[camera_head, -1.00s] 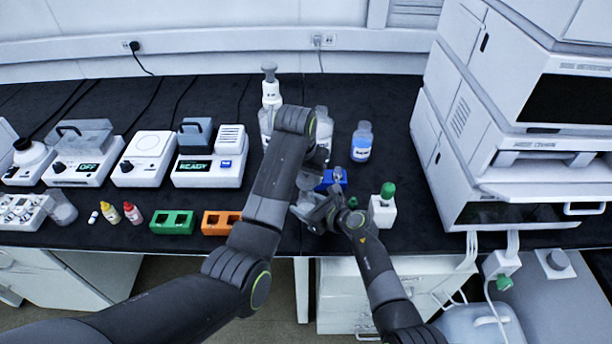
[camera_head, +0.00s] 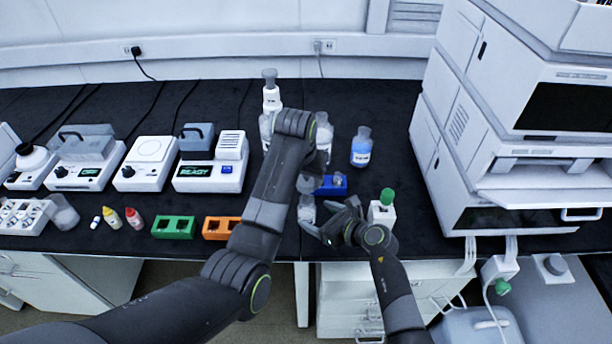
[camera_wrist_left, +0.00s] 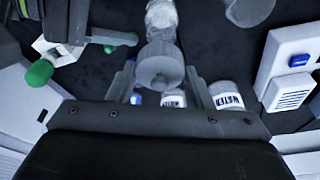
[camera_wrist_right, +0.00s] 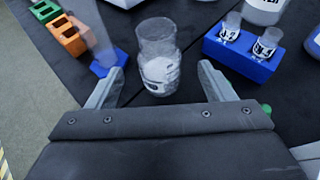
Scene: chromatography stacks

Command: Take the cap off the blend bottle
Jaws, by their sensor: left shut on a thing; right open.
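The blend bottle, a clear bottle with a white label (camera_head: 306,209), stands upright on the black bench. In the right wrist view its top (camera_wrist_right: 157,50) looks bare, with no cap on it. My left gripper (camera_head: 308,184) is above the bottle. In the left wrist view it is shut on a round grey cap (camera_wrist_left: 160,70), and the clear bottle (camera_wrist_left: 162,18) shows beyond the cap. My right gripper (camera_head: 327,217) is open and empty at the near right side of the bottle. In the right wrist view the bottle stands ahead, between and beyond the fingertips, apparently untouched.
A blue rack (camera_head: 331,185) with small vials stands just behind the bottle. A green-capped white bottle (camera_head: 382,209) is right of my right gripper. A blue-labelled bottle (camera_head: 361,148) stands farther back. Orange (camera_head: 219,228) and green (camera_head: 173,228) racks lie left. The instrument stack (camera_head: 470,150) bounds the right.

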